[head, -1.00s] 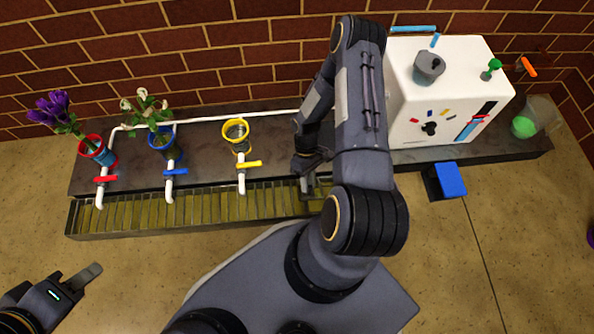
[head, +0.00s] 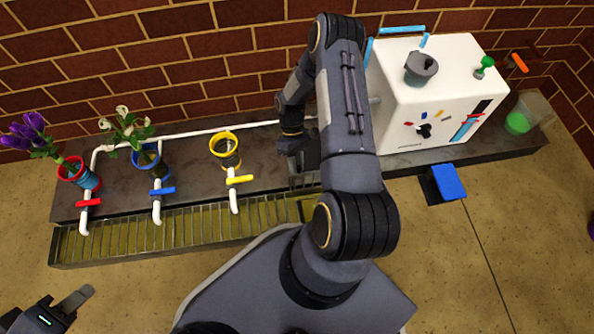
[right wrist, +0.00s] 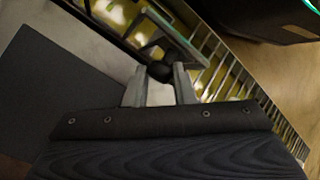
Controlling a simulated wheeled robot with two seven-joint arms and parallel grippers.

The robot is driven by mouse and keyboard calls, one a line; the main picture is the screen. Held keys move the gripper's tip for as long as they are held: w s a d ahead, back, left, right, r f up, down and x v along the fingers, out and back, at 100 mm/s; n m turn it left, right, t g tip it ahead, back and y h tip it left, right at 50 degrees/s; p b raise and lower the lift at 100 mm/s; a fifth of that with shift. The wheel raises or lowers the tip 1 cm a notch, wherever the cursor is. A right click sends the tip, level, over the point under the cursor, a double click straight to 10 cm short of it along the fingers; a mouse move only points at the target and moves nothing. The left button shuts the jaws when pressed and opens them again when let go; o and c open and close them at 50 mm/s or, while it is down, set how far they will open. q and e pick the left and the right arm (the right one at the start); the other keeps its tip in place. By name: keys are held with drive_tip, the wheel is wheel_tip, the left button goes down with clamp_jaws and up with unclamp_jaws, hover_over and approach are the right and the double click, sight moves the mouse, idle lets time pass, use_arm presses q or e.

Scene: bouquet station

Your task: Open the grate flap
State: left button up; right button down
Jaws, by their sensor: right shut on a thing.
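The grate trough (head: 160,232) runs along the front of the counter. Near its right end the grate flap (head: 304,181) stands raised toward the counter, with an opening (head: 308,208) in front of it, partly hidden by my right arm. My right gripper (head: 297,158) is at the flap's back side. In the right wrist view my right gripper (right wrist: 160,84) is shut on the flap's black knob handle (right wrist: 160,71), with grate bars behind. My left gripper (head: 75,299) is low at the left, away from the grate; its jaw gap does not show clearly.
Red (head: 82,174), blue (head: 148,158) and yellow (head: 226,150) cups stand behind taps on a white pipe; the red and blue ones hold flowers. A white box (head: 430,90) stands at the right. A blue-topped block (head: 448,182) is in front of it.

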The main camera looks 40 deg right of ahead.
drive_tip(key=shift+s+d+f+g, duration=0.15)
drive_tip(key=shift+d+f+g, duration=0.15)
drive_tip(key=shift+d+g, duration=0.15)
drive_tip(key=shift+s, duration=0.15)
drive_tip(key=c, duration=1.2)
unclamp_jaws()
drive_tip(key=shift+a+r, duration=0.1)
drive_tip(key=shift+r, duration=0.1)
drive_tip(key=p+v, duration=0.2)
drive_tip(key=v, duration=0.5)
drive_tip(key=shift+w+d, duration=0.3)
drive_tip(key=shift+w, duration=0.05)
drive_tip(key=shift+r, duration=0.15)
